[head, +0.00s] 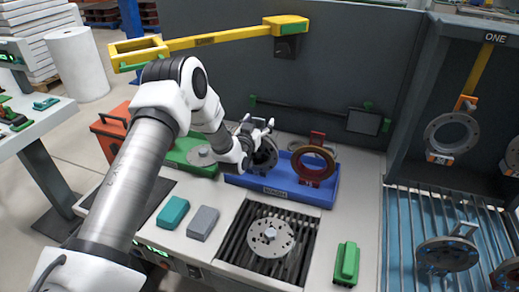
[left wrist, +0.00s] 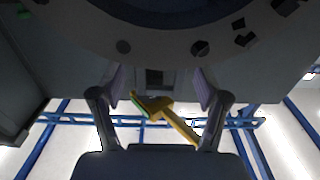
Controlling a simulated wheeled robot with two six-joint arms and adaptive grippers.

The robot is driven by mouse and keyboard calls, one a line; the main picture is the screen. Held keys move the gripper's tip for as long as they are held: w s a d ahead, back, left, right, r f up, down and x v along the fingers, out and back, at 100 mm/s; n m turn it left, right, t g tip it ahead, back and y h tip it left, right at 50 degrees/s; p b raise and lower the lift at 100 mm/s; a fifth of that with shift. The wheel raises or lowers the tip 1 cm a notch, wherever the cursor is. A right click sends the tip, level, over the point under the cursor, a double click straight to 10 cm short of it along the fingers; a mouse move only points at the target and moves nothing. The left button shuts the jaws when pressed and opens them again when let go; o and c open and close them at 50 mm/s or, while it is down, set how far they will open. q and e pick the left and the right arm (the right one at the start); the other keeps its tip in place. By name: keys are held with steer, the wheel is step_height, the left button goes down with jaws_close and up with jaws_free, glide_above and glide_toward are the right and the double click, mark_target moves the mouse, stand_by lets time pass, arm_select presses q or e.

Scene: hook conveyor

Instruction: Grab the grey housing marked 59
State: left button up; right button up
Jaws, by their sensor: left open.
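A dark grey ring-shaped housing (head: 266,153) stands upright at the left end of the blue tray (head: 262,188). No number 59 can be read on it. My left gripper (head: 259,124) is at this housing, overlapping its upper left part in the head view. In the left wrist view the two fingers (left wrist: 160,103) are spread apart with nothing clearly held between them. A large dark round part with holes (left wrist: 165,45) fills the top of that view, very close to the fingers. I cannot tell whether they touch it. My right gripper is not in view.
A brownish-red ring (head: 313,163) stands in the tray's right half. A yellow arm (head: 210,40) hangs above. A slatted grate with a flanged disc (head: 271,238), teal (head: 173,213) and grey (head: 203,223) blocks and a green block (head: 346,263) lie in front. Rings hang at right (head: 452,133).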

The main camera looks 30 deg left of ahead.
arm_select(q)
steer(key=shift+w+a+f, duration=0.1)
steer(key=shift+w+f, duration=0.05)
steer(key=shift+w, duration=0.15)
steer(key=shift+s+r, duration=0.2)
steer(key=shift+s, duration=0.05)
steer(key=shift+c, duration=1.1)
steer(key=shift+s+r, duration=0.1)
steer(key=c, duration=0.5)
jaws_close()
